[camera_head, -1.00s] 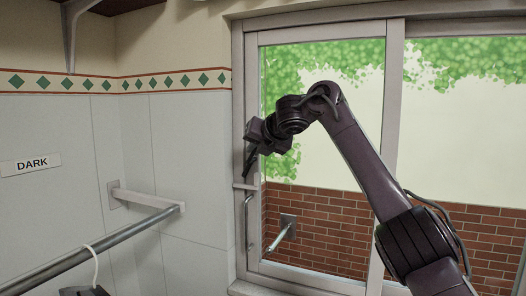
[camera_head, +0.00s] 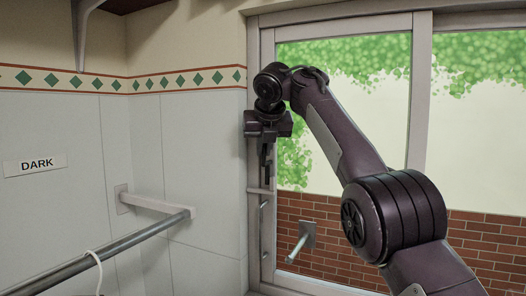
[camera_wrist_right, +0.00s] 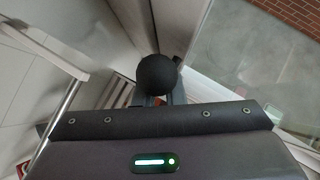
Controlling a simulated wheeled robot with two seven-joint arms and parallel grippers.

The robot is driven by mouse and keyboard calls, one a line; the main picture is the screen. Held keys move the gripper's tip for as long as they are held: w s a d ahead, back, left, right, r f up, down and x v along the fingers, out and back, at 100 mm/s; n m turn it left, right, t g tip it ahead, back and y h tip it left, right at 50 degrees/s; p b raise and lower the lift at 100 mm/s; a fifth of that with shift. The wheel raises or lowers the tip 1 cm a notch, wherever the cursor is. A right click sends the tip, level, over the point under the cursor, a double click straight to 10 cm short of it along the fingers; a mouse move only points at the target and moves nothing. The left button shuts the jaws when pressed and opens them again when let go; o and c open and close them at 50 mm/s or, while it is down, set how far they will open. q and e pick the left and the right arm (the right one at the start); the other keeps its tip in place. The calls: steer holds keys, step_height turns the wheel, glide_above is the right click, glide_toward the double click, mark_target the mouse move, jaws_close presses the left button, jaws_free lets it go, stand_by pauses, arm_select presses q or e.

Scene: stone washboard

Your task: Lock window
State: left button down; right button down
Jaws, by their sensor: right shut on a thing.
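The sliding window (camera_head: 420,90) has a light frame and fills the right of the head view. A small pale latch (camera_head: 258,190) sits on its left upright, above a slim vertical pull handle (camera_head: 263,228). My right gripper (camera_head: 266,177) points down along that upright, its tips at the latch. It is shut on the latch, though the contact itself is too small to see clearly. In the right wrist view the fingers (camera_wrist_right: 160,100) are partly hidden behind a round black shape (camera_wrist_right: 158,75), which I cannot identify. My left gripper is not in view.
A metal rail (camera_head: 120,245) on a white wall bracket (camera_head: 150,203) runs along the left wall. A small peg (camera_head: 298,248) shows by the brick wall (camera_head: 330,235) beyond the glass. A "DARK" sign (camera_head: 35,165) is on the tiles. A shelf bracket (camera_head: 80,40) is above.

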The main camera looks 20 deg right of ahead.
stand_by(0.5)
steer(key=c, duration=1.8)
jaws_free()
steer(key=shift+o, duration=1.4)
steer(key=shift+w+f, duration=0.15)
steer(key=shift+w, duration=0.1)
steer(key=v, duration=0.8)
steer(key=shift+b, duration=0.3)
steer(key=shift+w+f, duration=0.1)
steer(key=shift+w, duration=0.05)
